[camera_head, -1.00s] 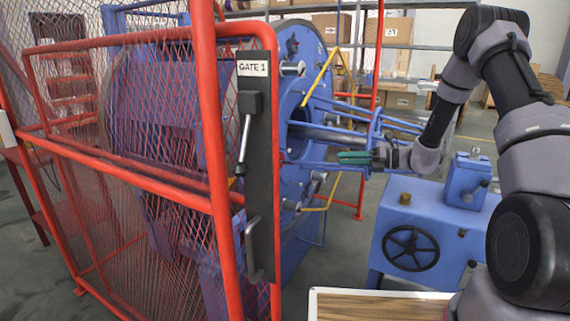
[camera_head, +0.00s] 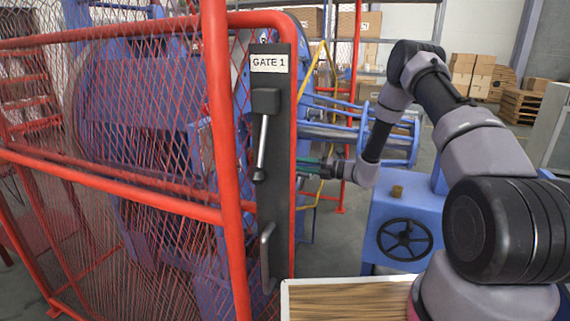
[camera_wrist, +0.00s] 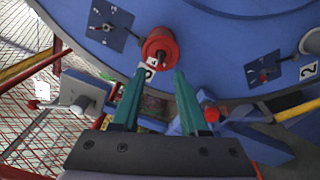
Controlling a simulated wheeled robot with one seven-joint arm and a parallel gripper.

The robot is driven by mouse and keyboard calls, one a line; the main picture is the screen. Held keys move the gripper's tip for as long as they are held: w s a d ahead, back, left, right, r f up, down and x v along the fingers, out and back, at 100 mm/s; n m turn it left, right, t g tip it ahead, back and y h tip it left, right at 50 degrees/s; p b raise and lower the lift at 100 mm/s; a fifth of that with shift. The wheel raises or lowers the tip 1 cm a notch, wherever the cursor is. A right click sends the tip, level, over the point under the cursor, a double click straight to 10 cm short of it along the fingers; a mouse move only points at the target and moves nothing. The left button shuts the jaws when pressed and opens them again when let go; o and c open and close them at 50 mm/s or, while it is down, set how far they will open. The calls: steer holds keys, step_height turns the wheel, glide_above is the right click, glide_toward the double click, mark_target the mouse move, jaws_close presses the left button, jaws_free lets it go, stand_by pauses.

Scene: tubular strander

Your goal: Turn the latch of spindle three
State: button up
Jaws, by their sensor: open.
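My gripper (camera_wrist: 160,72) has two green fingers, spread apart with nothing between the tips. In the head view my gripper (camera_head: 312,163) is small, just right of the gate post and partly hidden by it. In the wrist view a red round knob (camera_wrist: 160,47) on the blue disc (camera_wrist: 205,50) lies just beyond the fingertips, with no clear contact. A white label (camera_wrist: 150,68) beside it is partly covered and its number is unclear. Blue plates with small dials stand left (camera_wrist: 110,23) and right (camera_wrist: 262,70); a label reading 2 (camera_wrist: 308,70) is near the right one.
The red mesh gate (camera_head: 215,120) with its GATE 1 panel (camera_head: 272,200) and lever stands close in front, left of my arm. A blue machine with a black handwheel (camera_head: 405,239) is below my forearm. A yellow bar (camera_wrist: 298,110) crosses the right of the wrist view.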

steer(key=x, duration=0.5)
jaws_close()
